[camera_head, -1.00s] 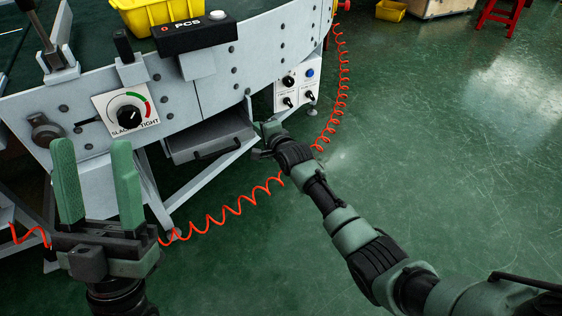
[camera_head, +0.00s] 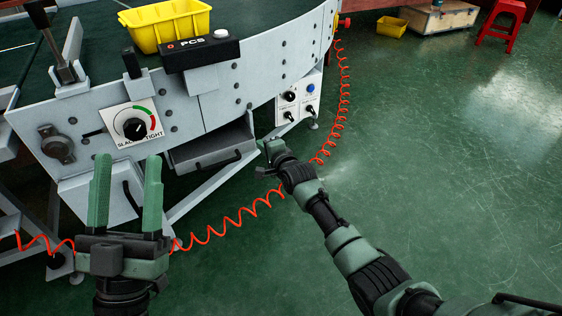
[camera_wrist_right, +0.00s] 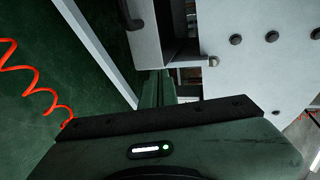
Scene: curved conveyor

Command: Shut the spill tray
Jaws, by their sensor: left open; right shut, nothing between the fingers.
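The spill tray (camera_head: 183,157) is a grey drawer with a dark handle under the conveyor's curved side. It stands partly pulled out, with its inside showing from above. My right gripper (camera_head: 266,148) is shut and empty just right of the tray's front corner; I cannot tell whether it touches. My left gripper (camera_head: 128,160) is open and empty, upright in front of the conveyor, left of the tray.
A tension dial (camera_head: 134,126) and a switch box (camera_head: 299,99) sit on the conveyor side. A red coiled hose (camera_head: 246,212) runs below the tray and past my right arm. A light box with a dark handle (camera_head: 130,198) shows behind my left gripper.

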